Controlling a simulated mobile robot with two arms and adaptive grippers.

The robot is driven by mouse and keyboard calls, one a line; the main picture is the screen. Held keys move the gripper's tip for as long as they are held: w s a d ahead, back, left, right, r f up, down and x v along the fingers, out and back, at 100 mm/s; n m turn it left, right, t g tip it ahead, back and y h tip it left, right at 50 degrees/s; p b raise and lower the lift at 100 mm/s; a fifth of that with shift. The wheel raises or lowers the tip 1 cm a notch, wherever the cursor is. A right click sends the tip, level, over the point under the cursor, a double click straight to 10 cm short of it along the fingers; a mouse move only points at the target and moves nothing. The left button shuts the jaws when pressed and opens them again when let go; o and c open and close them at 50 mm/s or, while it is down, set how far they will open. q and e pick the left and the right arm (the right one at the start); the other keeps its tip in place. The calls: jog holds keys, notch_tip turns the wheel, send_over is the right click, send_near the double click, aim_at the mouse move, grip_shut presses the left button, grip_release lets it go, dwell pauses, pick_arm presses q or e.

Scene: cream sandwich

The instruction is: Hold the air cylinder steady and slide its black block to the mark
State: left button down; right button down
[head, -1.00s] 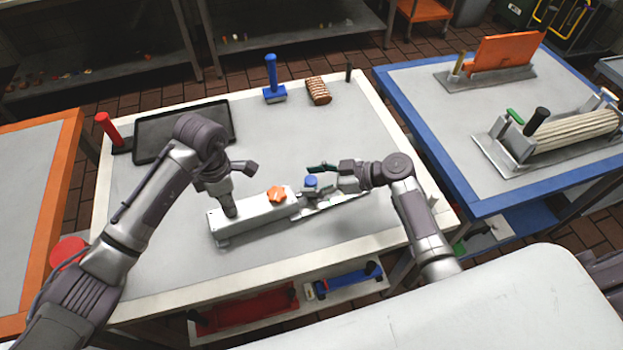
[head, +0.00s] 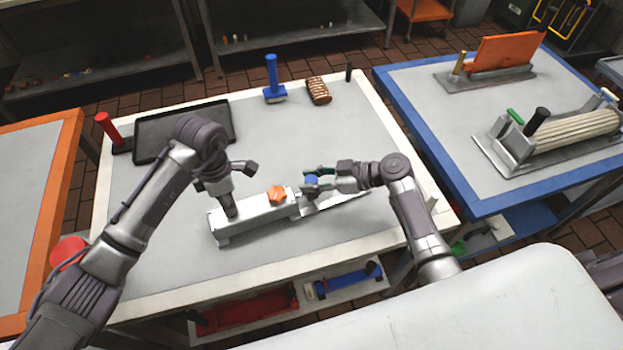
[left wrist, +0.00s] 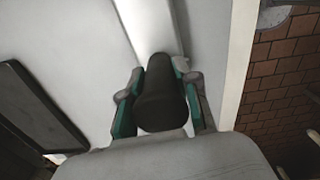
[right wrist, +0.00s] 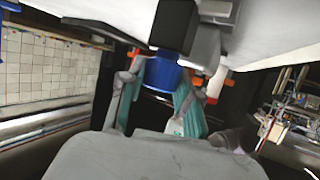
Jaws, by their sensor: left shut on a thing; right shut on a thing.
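The air cylinder (head: 258,212) is a long silver body with an orange knob (head: 277,195), lying on the white-edged table. My left gripper (head: 222,190) is shut on a dark upright handle (left wrist: 160,95) at the cylinder's left end; in the left wrist view the teal fingers sit on both sides of it. My right gripper (head: 320,178) is at the right part, shut around a blue knob (right wrist: 163,73). In the right wrist view the black block (right wrist: 176,22) is right beside that knob. In the head view the block is mostly hidden. I cannot make out the mark.
A dark tray (head: 183,130) with a red-handled tool (head: 106,125), a blue-handled stamp (head: 272,75) and a brown ridged piece (head: 318,91) stand at the back. The table's front area is clear. A blue-edged table (head: 480,209) is to the right.

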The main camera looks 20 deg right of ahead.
jog(key=d, duration=0.4)
jog(key=shift+w+d, duration=0.15)
jog(key=shift+w, duration=0.1)
jog(key=c, duration=0.8)
grip_release()
jog(key=shift+o, duration=0.2)
jog(key=v, duration=1.1)
jog(key=shift+s+d, duration=0.25)
jog(key=shift+d, duration=0.1)
